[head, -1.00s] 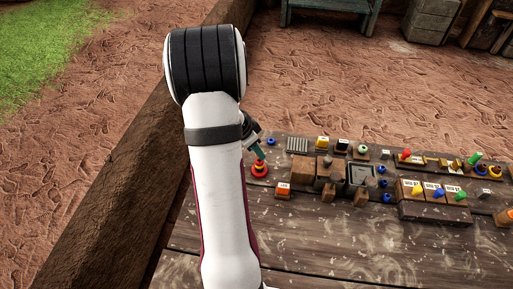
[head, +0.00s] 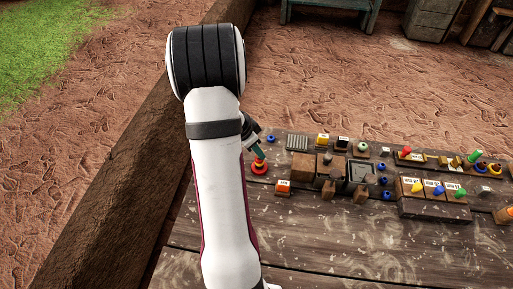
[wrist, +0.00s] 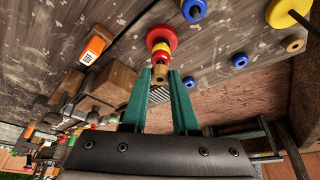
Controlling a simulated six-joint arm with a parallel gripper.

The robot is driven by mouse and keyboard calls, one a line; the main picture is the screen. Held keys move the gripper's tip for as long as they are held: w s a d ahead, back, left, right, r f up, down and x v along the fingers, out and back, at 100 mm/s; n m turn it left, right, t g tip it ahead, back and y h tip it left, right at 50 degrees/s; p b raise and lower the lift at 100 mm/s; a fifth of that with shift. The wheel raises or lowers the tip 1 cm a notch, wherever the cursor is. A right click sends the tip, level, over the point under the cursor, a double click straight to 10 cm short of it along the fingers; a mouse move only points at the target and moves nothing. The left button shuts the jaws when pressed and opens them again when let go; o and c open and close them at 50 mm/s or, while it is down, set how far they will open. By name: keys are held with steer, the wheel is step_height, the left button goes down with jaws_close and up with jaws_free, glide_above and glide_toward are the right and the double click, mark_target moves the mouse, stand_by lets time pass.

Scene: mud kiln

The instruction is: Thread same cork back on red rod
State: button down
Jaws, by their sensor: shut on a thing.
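In the wrist view my gripper (wrist: 160,74) has its green fingers closed on a small tan cork (wrist: 159,74). The cork is directly in line with a stack of red and yellow rings (wrist: 161,40), which hides most of the red rod. I cannot tell whether the cork is around the rod or just above it. In the head view the red ring stack (head: 259,167) stands near the left end of the table, with my gripper's green fingers just above it. My arm covers part of the gripper there.
An orange labelled block (head: 283,187) stands right of the stack. Wooden blocks (head: 329,166), blue rings (head: 386,194) and colored pegs (head: 417,187) fill the table (head: 330,240) farther right. The table's front is clear. A blue ring (wrist: 194,10) lies near the stack.

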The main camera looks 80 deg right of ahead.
steer(key=shift+f, duration=0.4)
stand_by(0.4)
steer(key=shift+c, duration=0.6)
jaws_free()
stand_by(0.5)
steer(key=shift+r, duration=3.5)
